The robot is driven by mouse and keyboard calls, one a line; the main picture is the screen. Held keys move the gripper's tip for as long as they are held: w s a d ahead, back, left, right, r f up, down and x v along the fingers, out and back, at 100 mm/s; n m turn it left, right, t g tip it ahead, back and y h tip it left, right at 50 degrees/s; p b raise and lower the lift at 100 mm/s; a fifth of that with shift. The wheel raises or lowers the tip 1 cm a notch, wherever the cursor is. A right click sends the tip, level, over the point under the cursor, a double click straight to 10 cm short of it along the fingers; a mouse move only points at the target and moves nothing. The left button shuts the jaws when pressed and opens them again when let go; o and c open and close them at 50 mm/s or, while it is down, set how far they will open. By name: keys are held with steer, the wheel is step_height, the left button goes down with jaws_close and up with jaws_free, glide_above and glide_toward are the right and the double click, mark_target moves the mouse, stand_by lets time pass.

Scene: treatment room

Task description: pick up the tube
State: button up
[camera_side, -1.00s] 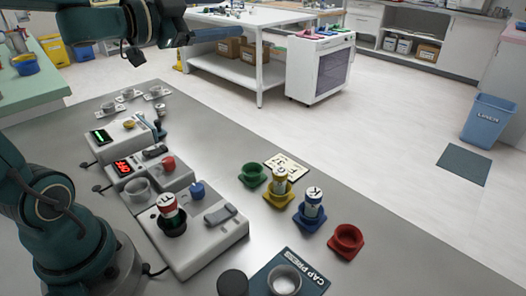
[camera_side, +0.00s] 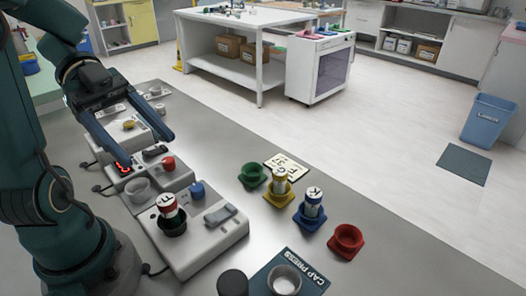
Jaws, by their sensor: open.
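Three tubes with lettered tops are in view. A red-banded tube (camera_side: 168,207) stands in a dark socket on the nearest grey machine (camera_side: 195,255). A yellow-banded tube (camera_side: 280,181) stands in a yellow holder (camera_side: 277,198), and a blue-banded tube (camera_side: 313,204) stands in a blue holder (camera_side: 307,223). The task does not say which tube is meant. My gripper (camera_side: 146,154) is open and empty, its two fingers spread above the row of grey machines. It is up and back from the red-banded tube and left of the other two.
A green holder (camera_side: 252,175) and a red holder (camera_side: 346,242) are empty. A white lettered card (camera_side: 287,166) lies behind the yellow holder. The bench's right side is clear.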

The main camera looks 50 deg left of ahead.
mark_target(175, 213)
step_height(175, 213, down, 12)
steer(key=shift+d+f, duration=0.1)
steer(key=shift+d, duration=0.05)
steer(key=shift+x, duration=2.45)
steer(key=shift+w, duration=0.1)
jaws_close()
